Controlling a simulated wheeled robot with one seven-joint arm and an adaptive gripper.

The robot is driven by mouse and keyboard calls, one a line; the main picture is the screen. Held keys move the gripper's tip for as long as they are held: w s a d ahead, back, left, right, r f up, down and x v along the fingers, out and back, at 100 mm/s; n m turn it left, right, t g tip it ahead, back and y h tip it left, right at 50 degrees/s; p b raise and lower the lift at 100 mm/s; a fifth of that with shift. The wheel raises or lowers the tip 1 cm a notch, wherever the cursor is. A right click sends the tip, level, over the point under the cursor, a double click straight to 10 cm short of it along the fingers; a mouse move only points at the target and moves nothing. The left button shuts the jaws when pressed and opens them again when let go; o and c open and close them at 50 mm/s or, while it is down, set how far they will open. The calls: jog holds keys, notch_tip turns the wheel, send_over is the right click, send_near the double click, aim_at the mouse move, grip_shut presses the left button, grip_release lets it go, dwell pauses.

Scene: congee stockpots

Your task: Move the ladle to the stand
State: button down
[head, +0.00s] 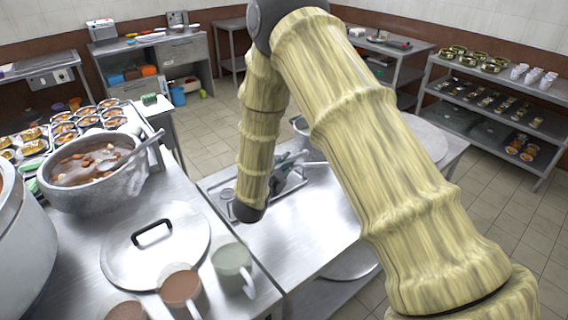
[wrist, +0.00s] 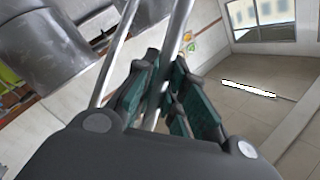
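My gripper (head: 284,170) is low over a metal tray-like stand (head: 222,205) on the steel counter, mostly behind my arm in the head view. In the wrist view its green-padded fingers (wrist: 166,75) are closed around a thin metal rod (wrist: 180,22), which looks like the ladle's handle. A pale handle (head: 314,164) also sticks out to the right of the gripper in the head view. The ladle's bowl is hidden. A second metal rod (wrist: 118,45) runs left of the fingers; I cannot tell what it belongs to.
A stockpot of congee (head: 95,190) with a utensil handle (head: 150,144) leaning out stands left. A lid (head: 155,262), several cups (head: 232,262) and a large pot (head: 18,250) are nearby. The counter front (head: 290,245) is clear. Loaded shelves (head: 490,95) stand right.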

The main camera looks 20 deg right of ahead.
jog(key=c, duration=1.4)
grip_release()
jog(key=v, duration=1.2)
